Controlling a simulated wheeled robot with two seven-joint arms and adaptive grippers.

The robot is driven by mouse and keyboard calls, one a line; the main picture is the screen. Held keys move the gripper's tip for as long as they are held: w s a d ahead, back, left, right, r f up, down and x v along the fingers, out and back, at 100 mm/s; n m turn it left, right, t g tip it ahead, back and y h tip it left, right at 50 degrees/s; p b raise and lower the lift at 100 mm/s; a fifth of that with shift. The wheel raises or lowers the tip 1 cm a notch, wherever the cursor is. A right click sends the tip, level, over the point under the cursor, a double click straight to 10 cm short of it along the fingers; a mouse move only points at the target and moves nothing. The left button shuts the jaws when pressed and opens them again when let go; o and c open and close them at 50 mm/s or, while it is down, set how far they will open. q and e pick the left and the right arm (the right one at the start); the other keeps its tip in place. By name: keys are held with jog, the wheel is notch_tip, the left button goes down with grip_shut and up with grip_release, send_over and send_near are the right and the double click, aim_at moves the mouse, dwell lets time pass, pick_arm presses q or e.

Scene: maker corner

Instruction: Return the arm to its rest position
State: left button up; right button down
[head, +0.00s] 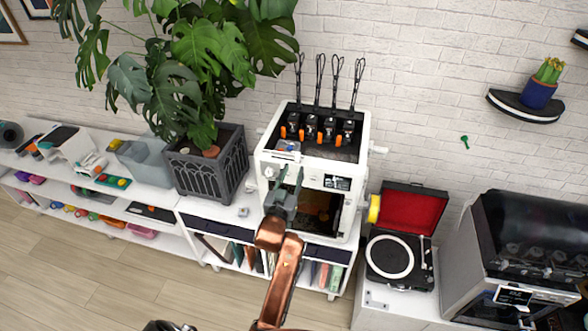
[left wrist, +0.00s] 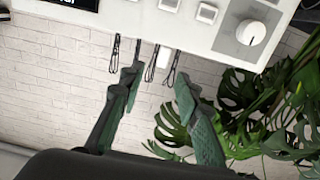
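My left arm (head: 283,280), copper-coloured, reaches up from the bottom middle of the head view. My left gripper (head: 288,178) is in front of the white printer-like machine (head: 356,180), near the left part of its front panel. In the left wrist view the two green fingers of the left gripper (left wrist: 160,78) stand apart with nothing between them. The machine's white panel with its round knob (left wrist: 250,32) lies beyond the fingertips. Whether the fingers touch the panel cannot be told. My right gripper does not show.
A potted monstera (head: 212,165) stands left of the machine on the low white shelf (head: 190,207). An open record player (head: 400,258) and a dark-lidded machine (head: 530,240) stand at right. A wall shelf (head: 520,108) holds a cactus. Floor (head: 60,270) is clear at lower left.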

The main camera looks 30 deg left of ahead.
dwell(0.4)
